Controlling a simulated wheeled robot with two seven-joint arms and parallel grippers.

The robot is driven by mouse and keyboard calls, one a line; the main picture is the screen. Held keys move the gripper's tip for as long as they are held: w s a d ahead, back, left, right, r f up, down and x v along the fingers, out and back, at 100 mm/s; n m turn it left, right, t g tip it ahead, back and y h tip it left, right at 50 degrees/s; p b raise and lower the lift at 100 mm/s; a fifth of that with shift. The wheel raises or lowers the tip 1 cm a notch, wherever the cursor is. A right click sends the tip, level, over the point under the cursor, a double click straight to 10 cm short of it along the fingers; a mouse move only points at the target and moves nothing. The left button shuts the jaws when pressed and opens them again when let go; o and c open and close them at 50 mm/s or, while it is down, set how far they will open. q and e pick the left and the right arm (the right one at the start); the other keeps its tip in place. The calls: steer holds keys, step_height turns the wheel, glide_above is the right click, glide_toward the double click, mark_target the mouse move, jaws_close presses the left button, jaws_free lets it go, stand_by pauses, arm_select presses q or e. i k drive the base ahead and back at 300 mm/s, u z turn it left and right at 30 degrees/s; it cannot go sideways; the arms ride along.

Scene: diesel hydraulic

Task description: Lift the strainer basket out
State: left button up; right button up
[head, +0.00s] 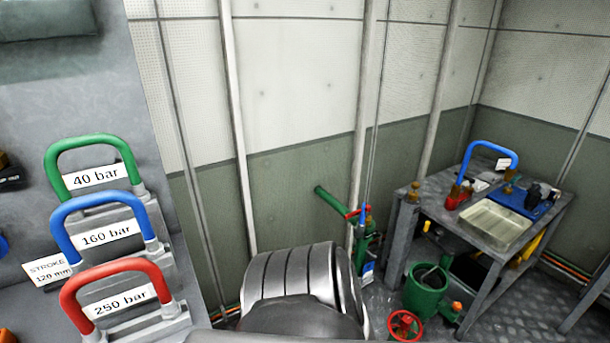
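A green open-topped pot (425,296) stands on the floor at the lower right, beside the metal workbench. Something grey shows inside its mouth, but it is too small to tell whether this is the strainer basket. I cannot pick out a strainer basket for certain anywhere else. Neither of my grippers is in view.
The metal workbench (432,208) holds a pale shallow tray (491,225), a blue mat and small tools. A red handwheel (405,325) and a green hand pump (366,243) stand nearby. Green (94,146), blue (100,205) and red (112,271) labelled handles are at left.

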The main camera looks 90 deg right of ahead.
mark_target(426, 278)
steer(key=z, duration=1.35)
steer(key=k, duration=0.95)
steer(key=z, duration=1)
steer(key=i, duration=0.5)
